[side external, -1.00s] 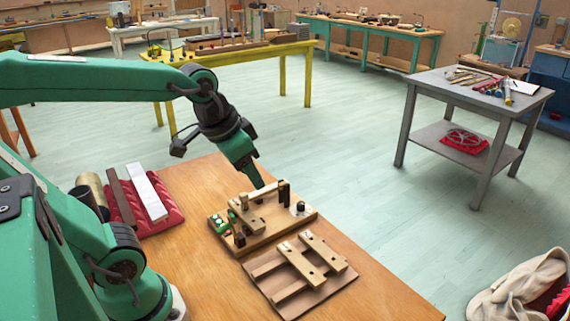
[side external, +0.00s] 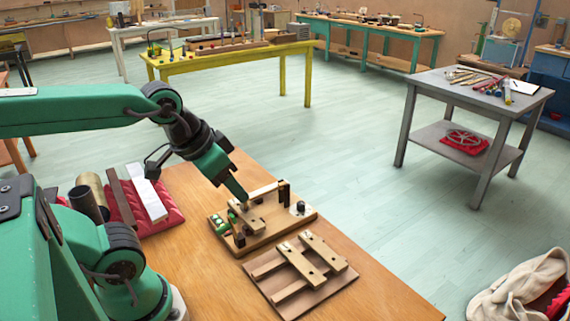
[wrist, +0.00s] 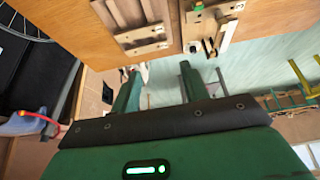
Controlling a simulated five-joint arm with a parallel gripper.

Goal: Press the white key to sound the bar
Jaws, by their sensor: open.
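A wooden instrument board (side external: 290,218) lies on the orange table, with a pale bar, a lever and small green and black parts on it. A pale, whitish strip (wrist: 227,36) on this board shows at the top of the wrist view; I cannot tell for sure that it is the white key. My gripper (side external: 244,200) points down at the board's left half, near the end of the pale bar (side external: 264,190). Contact cannot be told. In the wrist view my gripper (wrist: 160,72) has its two green fingers apart, with nothing between them.
A second board (side external: 290,285) with two wooden bars lies in front. A red padded cushion (side external: 170,216) at left carries a white bar (side external: 150,200) and a dark bar, with tubes beside it. The table's right front is clear. A grey side table (side external: 425,85) stands apart.

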